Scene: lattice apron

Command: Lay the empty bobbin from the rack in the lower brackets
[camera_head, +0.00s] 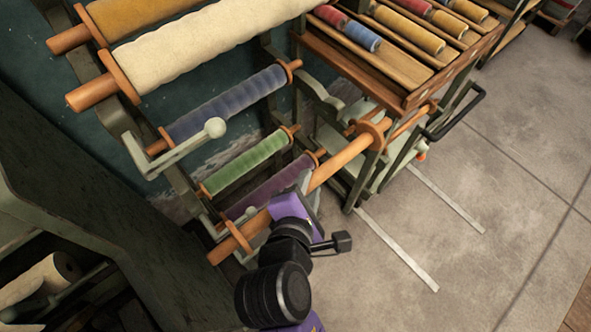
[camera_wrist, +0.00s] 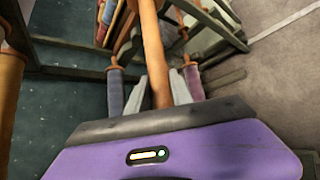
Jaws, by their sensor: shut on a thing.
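The empty bobbin (camera_head: 340,160) is a bare orange wooden roller with a round flange near each end. My gripper (camera_head: 302,192) is shut around its shaft, and the bobbin slants from lower left to upper right. In the wrist view the bobbin (camera_wrist: 152,45) runs away from me between the two grey fingers of my gripper (camera_wrist: 161,88). A pale lower bracket (camera_head: 245,214) with a small knob shows near the bobbin's left end; whether they touch I cannot tell. The far end overlaps the cart rack in the picture. The other lower bracket is not clearly visible.
Cream (camera_head: 190,45), blue (camera_head: 228,104), green (camera_head: 245,163) and purple (camera_head: 268,187) rolls hang in the dark frame beside the bobbin. A pale upper bracket (camera_head: 180,150) sticks out. A wooden rack (camera_head: 410,100) of coloured bobbins stands behind.

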